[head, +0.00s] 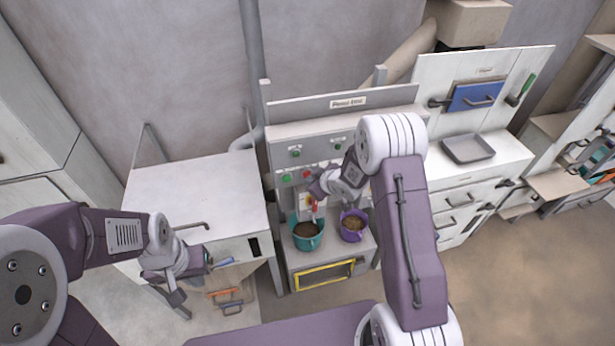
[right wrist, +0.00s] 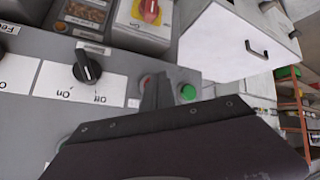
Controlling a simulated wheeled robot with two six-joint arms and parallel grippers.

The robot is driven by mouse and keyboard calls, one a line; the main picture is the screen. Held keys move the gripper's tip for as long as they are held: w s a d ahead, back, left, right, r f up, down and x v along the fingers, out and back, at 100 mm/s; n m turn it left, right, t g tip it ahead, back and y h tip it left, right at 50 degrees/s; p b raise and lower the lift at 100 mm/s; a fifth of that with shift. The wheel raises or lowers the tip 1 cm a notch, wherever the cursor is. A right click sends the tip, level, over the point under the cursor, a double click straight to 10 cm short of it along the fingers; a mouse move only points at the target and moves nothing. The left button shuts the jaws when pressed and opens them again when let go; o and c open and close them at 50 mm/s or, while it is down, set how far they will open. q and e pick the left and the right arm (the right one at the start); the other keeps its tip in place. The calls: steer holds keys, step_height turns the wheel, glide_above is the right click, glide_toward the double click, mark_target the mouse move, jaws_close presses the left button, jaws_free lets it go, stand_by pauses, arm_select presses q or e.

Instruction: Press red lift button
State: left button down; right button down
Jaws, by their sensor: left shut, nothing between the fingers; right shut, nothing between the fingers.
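A red button (head: 307,173) sits on the grey machine's front panel, just right of a green button (head: 287,178). In the right wrist view the red button (right wrist: 147,82) is partly hidden behind the fingers of my right gripper (right wrist: 160,88); the green button (right wrist: 188,92) is clear beside them. My right gripper (head: 315,188) is shut and empty, very close to the red button; I cannot tell whether it touches or presses it. No readable lift label shows. My left gripper (head: 206,263) is shut and empty, low in front of the white table.
A teal bucket (head: 307,236) and a purple bucket (head: 353,226), both with brown contents, stand below the panel. A black knob (right wrist: 87,66) and a red knob on a yellow plate (right wrist: 138,22) are near my right gripper. A white table (head: 190,195) stands left.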

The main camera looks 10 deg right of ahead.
steer(key=shift+s, duration=0.5)
steer(key=s+b, duration=0.2)
steer(key=s, duration=0.4)
steer(key=shift+d, duration=0.1)
